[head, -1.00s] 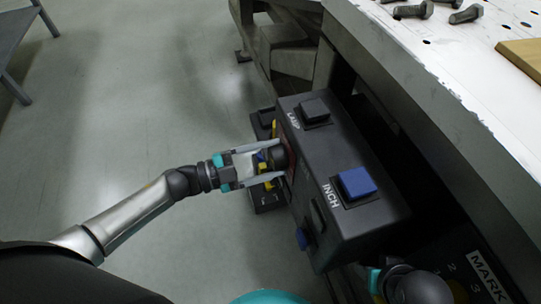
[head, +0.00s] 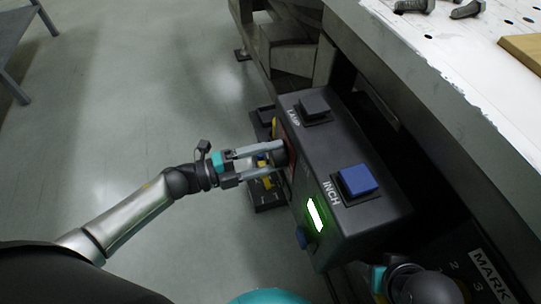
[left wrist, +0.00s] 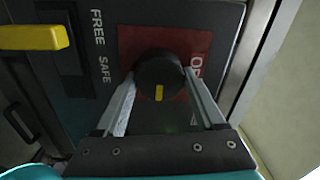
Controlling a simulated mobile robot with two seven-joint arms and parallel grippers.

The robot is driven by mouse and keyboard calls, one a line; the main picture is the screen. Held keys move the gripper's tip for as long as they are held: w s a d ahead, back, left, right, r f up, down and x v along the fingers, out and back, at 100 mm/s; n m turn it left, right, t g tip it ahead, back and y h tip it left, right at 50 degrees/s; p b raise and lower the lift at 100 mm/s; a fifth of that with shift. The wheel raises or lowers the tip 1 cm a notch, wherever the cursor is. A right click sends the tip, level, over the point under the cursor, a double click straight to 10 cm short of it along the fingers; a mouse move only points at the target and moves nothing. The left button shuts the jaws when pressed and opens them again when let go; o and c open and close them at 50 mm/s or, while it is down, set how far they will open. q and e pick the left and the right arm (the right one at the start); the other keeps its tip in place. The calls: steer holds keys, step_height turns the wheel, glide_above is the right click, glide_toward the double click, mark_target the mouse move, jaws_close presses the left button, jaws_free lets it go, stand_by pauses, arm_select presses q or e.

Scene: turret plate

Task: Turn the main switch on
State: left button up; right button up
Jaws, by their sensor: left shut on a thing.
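The main switch is a black round knob (left wrist: 160,72) with a yellow mark, set on a red plate (left wrist: 196,46) on the side of a dark control box (head: 335,150). It also shows in the head view (head: 281,153). My left gripper (head: 283,152) is shut on the knob, with one finger at each side of it. In the left wrist view the yellow mark lies below the knob's centre. Letters beginning "O" show on the plate; the rest is partly hidden. A green lamp (head: 315,214) is lit on the box's front.
A blue INCH button (head: 357,180) and a dark LAMP button (head: 314,105) are on the box's top. A yellow lever (left wrist: 35,37) stands near FREE and SAFE labels. A white worktop (head: 450,60) overhangs at right. Open floor (head: 120,110) lies left.

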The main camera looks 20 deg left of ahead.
steer(key=shift+r, duration=0.1)
stand_by(0.3)
arm_select(q)
steer(key=o, duration=1.3)
arm_select(e)
steer(key=shift+w, duration=0.1)
arm_select(q)
steer(key=shift+o, duration=0.2)
arm_select(e)
steer(key=shift+d, duration=0.1)
arm_select(q)
steer(key=p+v, duration=0.2)
steer(key=v, duration=1.3)
steer(key=shift+a+p, duration=0.15)
steer(key=shift+p, duration=0.15)
arm_select(e)
steer(key=shift+g, duration=0.4)
steer(key=f, duration=0.5)
steer(key=shift+s+f, duration=0.25)
steer(key=shift+s, duration=0.15)
arm_select(q)
steer(key=shift+s, duration=0.1)
